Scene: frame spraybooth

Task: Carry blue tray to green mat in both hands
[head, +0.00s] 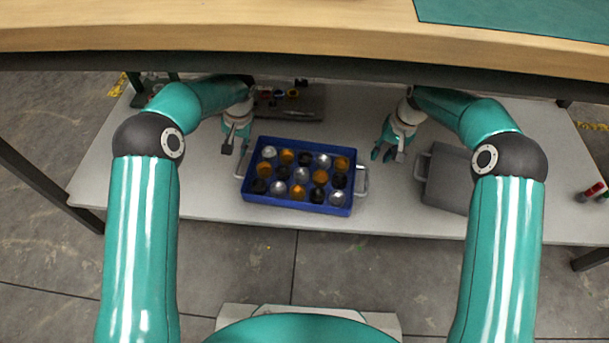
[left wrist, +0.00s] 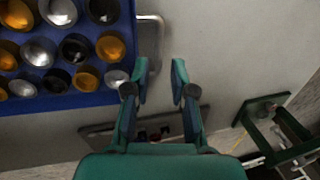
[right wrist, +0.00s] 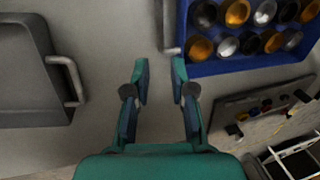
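The blue tray (head: 297,200) stands on the grey lower shelf, filled with rows of silver, orange and black round pieces. It has a metal handle at each short end. My left gripper (head: 233,146) is open and empty above and beside the tray's left handle; the left wrist view shows its fingers (left wrist: 161,75) next to that handle (left wrist: 153,42). My right gripper (head: 388,154) is open, to the right of the tray; in the right wrist view its fingers (right wrist: 159,75) are near the other handle (right wrist: 171,28). The green mat (head: 520,15) lies on the wooden upper top, partly out of view.
The wooden top (head: 300,35) overhangs the back of the grey shelf (head: 220,207). A grey tray (head: 447,180) with a handle lies right of my right gripper. A dark board with small coloured parts (head: 290,103) lies behind the blue tray. Red and green items (head: 593,190) stand far right.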

